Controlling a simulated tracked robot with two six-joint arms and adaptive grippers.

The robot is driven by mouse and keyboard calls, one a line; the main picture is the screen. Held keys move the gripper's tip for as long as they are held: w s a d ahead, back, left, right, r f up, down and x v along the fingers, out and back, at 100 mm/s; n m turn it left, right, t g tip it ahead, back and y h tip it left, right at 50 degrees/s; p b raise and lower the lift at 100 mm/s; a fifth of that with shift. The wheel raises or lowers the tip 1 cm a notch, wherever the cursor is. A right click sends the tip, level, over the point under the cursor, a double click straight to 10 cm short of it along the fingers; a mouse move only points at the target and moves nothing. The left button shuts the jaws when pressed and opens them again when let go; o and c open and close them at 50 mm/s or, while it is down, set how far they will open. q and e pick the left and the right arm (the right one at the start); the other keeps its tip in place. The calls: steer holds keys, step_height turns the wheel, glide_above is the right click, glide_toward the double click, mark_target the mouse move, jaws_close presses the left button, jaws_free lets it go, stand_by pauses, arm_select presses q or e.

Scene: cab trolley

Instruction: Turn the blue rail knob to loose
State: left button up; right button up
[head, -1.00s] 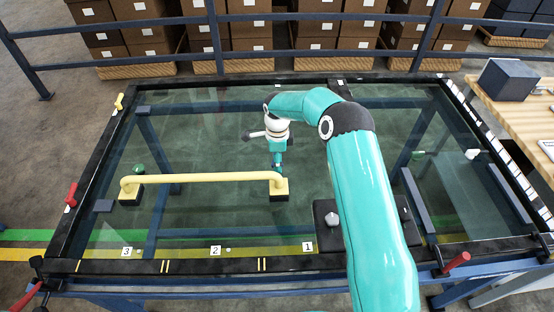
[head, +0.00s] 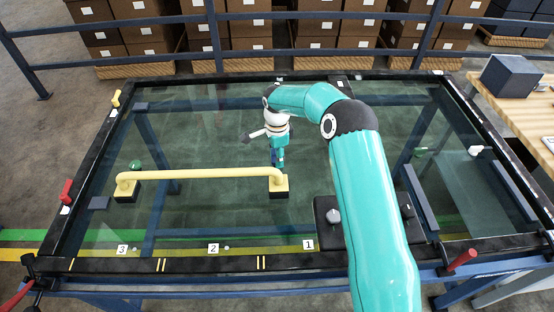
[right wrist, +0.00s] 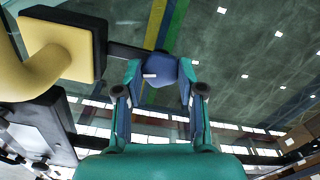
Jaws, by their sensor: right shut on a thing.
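The yellow rail (head: 200,177) lies over the glass panel, with a dark block under each end. The blue rail knob (right wrist: 161,68) shows in the right wrist view, beside the rail's block, on a dark bar. My right gripper (right wrist: 160,85) is shut on it, one finger on each side. In the head view my right gripper (head: 278,162) points down just behind the rail's right end, and the knob cannot be told apart from the fingers there. The knob's turn position cannot be read. My left gripper is not in view.
A green knob (head: 135,165) sits behind the rail's left end. A dark box with a grey knob (head: 333,216) stands right of the rail. Red clamp handles (head: 461,260) stand at the frame's edges. Blue railing (head: 330,63) and stacked cartons are behind. The glass between is largely clear.

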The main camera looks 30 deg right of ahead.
steer(key=n+b, duration=0.1)
steer(key=n, duration=0.2)
steer(key=shift+w, duration=0.1)
steer(key=n+b, duration=0.1)
steer(key=n, duration=0.1)
steer(key=shift+n, duration=0.3)
steer(key=n, duration=0.3)
steer(key=shift+n+b, duration=0.3)
steer(key=n, duration=0.3)
steer(key=shift+r+n, duration=0.1)
steer(key=shift+n, duration=0.2)
steer(key=n, duration=1.1)
